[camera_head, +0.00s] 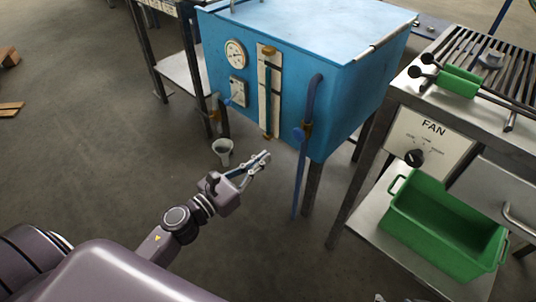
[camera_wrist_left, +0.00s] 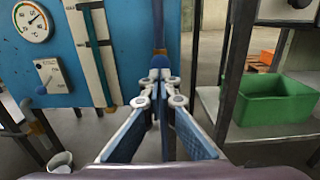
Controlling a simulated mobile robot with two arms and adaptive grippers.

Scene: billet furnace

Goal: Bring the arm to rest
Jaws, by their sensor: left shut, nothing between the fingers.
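My left gripper (camera_head: 262,158) is shut and empty in the head view, held out in front of the blue furnace box (camera_head: 275,115) and apart from it. The left wrist view shows its two fingers (camera_wrist_left: 160,88) meeting at the tips. They point toward a blue valve and pipe on the box front. My left arm (camera_head: 180,222) comes in from the lower left. My right gripper is not in either view.
A grey cup (camera_head: 223,150) is near the box's lower left. A dial gauge (camera_head: 235,54) and a sight tube (camera_head: 268,90) are on the box. At right, a bench has a FAN panel (camera_head: 428,138) above a green crate (camera_head: 402,217). Open floor lies left.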

